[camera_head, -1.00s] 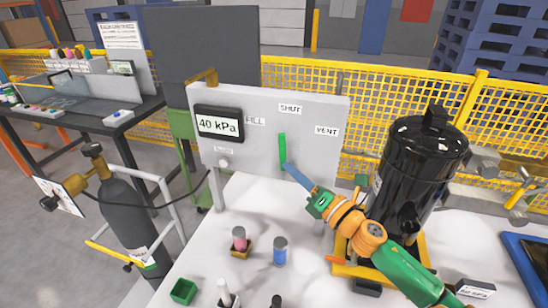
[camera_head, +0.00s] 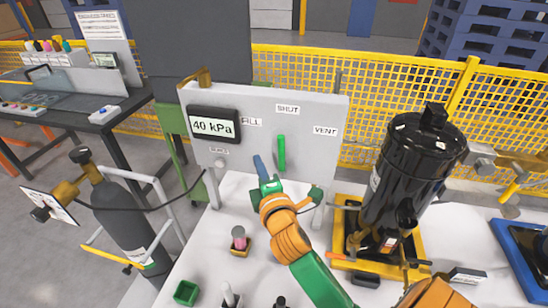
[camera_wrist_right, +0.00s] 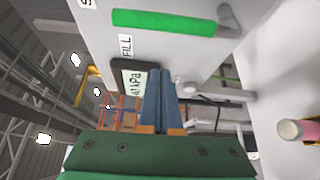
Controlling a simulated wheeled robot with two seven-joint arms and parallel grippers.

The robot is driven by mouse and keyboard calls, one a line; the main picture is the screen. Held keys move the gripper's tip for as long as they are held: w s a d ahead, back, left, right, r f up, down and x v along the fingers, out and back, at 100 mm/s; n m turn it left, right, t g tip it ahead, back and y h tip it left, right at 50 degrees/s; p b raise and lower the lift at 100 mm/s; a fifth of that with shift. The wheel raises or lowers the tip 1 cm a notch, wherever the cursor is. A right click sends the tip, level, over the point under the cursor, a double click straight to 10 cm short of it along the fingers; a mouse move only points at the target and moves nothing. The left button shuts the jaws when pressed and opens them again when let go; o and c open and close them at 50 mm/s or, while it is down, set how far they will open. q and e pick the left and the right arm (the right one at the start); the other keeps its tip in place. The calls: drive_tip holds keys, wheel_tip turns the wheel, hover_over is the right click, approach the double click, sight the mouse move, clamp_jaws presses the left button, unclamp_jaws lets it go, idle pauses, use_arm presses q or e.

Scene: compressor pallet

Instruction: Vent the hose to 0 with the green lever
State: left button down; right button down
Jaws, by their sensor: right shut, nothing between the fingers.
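The green lever (camera_head: 281,152) stands upright on the grey panel (camera_head: 320,160), under the SHUT label, between FILL on its left and VENT on its right. The display (camera_head: 213,126) on the panel reads 40 kPa. My right gripper (camera_head: 259,165) is shut and empty, its blue fingers just left of the lever's lower end, apart from it in the picture. In the right wrist view the lever (camera_wrist_right: 165,20) lies across the top and the shut fingers (camera_wrist_right: 158,85) point toward the display (camera_wrist_right: 130,78). My left gripper is not in view.
A black tank (camera_head: 410,170) stands on a yellow base at the right. A grey gas cylinder (camera_head: 120,220) with a hose is at the left.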

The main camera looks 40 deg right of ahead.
sight(283, 154)
drive_tip(key=d+p, duration=0.1)
drive_tip(key=d, duration=0.1)
drive_tip(key=d+p, duration=0.1)
drive_tip(key=shift+s+d+r, duration=0.15)
drive_tip(key=shift+s+d, duration=0.2)
drive_tip(key=shift+s, duration=0.05)
drive_tip(key=shift+w+a, duration=0.1)
